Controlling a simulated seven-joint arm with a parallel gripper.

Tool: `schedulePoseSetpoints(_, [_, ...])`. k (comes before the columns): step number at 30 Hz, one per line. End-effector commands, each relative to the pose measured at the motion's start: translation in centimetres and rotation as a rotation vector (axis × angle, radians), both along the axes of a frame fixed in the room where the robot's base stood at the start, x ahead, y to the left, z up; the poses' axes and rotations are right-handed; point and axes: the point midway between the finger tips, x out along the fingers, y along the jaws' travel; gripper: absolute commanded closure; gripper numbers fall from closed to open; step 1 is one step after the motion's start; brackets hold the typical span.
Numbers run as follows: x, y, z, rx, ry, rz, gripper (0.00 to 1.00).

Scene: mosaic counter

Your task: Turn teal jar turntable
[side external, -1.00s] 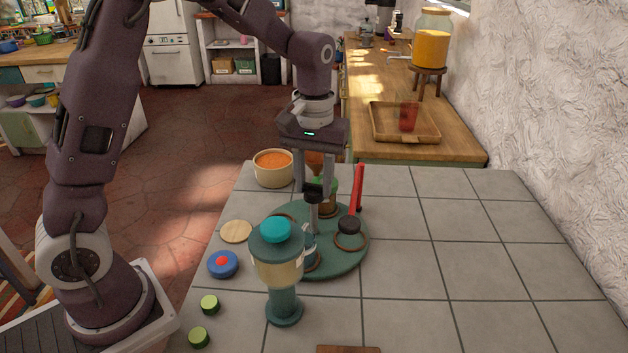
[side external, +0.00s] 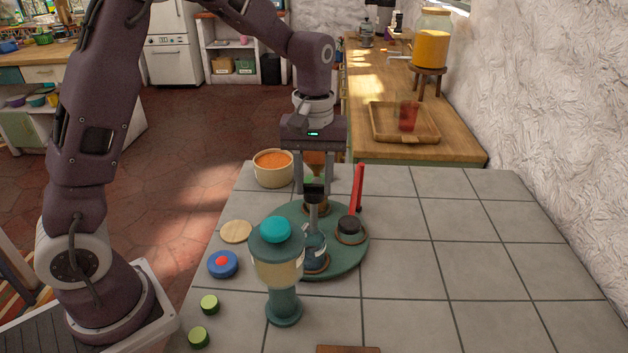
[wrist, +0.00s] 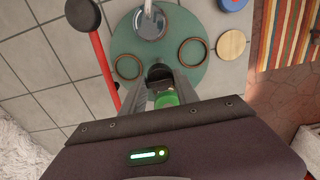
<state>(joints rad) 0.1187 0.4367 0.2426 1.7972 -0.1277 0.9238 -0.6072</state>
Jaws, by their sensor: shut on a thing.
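The round teal turntable (side external: 352,258) lies on the tiled counter; it also shows in the wrist view (wrist: 190,28). It has several brown rings. A dark blue bottle (side external: 314,248) stands on its near side. A jar with a green lid (wrist: 166,99) is on its far side, mostly hidden behind my gripper in the side view. A black knob (side external: 314,190) on a grey post rises near the turntable's middle. My gripper (wrist: 160,78) points down and is shut on this knob, one finger on each side.
A red rod (side external: 358,188) with a black end (side external: 350,224) slants beside the turntable. A teal-lidded vessel (side external: 278,272) stands in front. An orange-filled bowl (side external: 273,170), wooden disc (side external: 236,232) and blue disc (side external: 223,265) sit left. The counter's right side is clear.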

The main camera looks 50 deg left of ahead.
Motion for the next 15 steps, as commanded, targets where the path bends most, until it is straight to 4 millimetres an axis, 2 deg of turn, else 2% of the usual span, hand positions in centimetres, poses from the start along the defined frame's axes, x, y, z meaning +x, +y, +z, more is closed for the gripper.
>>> schedulePoseSetpoints(8, [0.29, 0.04, 0.27, -0.001, -0.012, 0.001, 1.0])
schedulePoseSetpoints(9, [0.28, 0.03, 0.27, 0.0, -0.011, 0.001, 0.58])
schedulePoseSetpoints(10, [0.27, 0.03, 0.26, 0.0, -0.011, 0.0, 0.55])
schedulePoseSetpoints(15, [0.16, 0.01, 0.15, 0.0, -0.007, 0.0, 0.55])
